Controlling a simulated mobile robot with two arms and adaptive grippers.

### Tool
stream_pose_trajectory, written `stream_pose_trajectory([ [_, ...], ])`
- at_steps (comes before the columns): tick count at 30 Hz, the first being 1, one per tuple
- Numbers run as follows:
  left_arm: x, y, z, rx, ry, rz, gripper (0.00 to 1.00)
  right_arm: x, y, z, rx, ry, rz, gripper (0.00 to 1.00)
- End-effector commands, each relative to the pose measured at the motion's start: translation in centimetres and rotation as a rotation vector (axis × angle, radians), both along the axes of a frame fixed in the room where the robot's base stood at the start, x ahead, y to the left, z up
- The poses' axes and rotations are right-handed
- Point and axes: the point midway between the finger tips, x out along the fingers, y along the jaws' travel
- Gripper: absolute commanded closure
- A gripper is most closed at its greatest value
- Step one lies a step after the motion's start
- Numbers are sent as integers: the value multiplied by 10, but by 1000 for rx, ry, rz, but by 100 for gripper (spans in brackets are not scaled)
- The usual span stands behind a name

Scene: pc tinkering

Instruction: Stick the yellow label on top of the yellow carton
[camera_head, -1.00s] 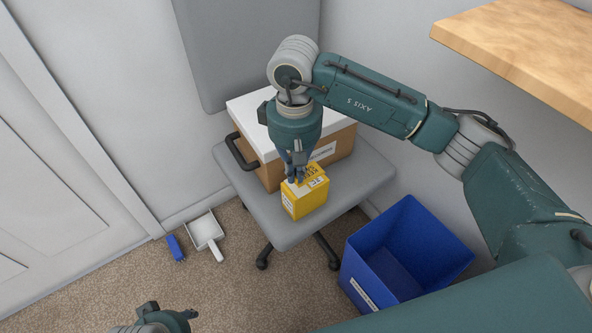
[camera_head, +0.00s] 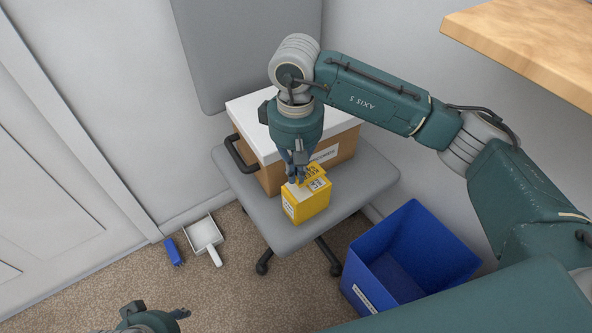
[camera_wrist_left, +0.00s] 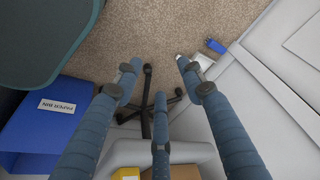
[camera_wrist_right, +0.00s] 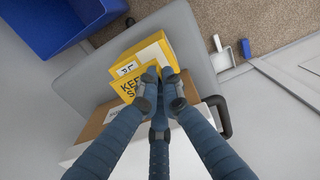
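The yellow carton (camera_head: 306,204) stands upright on the grey chair seat, in front of a brown box. It also shows in the right wrist view (camera_wrist_right: 180,45). The yellow label (camera_head: 314,171), with dark "KEEP" lettering, is at my right gripper (camera_head: 297,181), over the carton's top area. In the right wrist view the label (camera_wrist_right: 130,86) sits at the closed fingertips (camera_wrist_right: 160,76). I cannot tell whether it touches the carton. My left gripper (camera_wrist_left: 158,70) is open and empty, above the floor; part of it shows at the bottom of the head view (camera_head: 165,317).
A brown box with a white lid (camera_head: 262,120) and black handle stands behind the carton on the chair seat (camera_head: 345,205). A blue bin (camera_head: 365,292) stands right of the chair. A dustpan (camera_head: 204,233) and blue brush (camera_head: 173,252) lie left. A wooden top (camera_head: 530,45) juts in upper right.

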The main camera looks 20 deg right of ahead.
Motion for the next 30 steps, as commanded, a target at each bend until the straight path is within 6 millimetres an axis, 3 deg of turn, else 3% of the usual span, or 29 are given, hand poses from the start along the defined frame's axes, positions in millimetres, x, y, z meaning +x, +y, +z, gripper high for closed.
stream_pose_trajectory([
  [2, -4, 1, 3, 0, -10, 1, 60, 1, 0, -16, 0, -1, -1, 100],
  [21, 71, -21, 24, -61, -298, -23, 60, 1, 0, -28, -1, -1, -2, 100],
  [30, 93, -29, 36, -82, -400, -31, 60, 1, 0, -34, 0, -1, -2, 100],
])
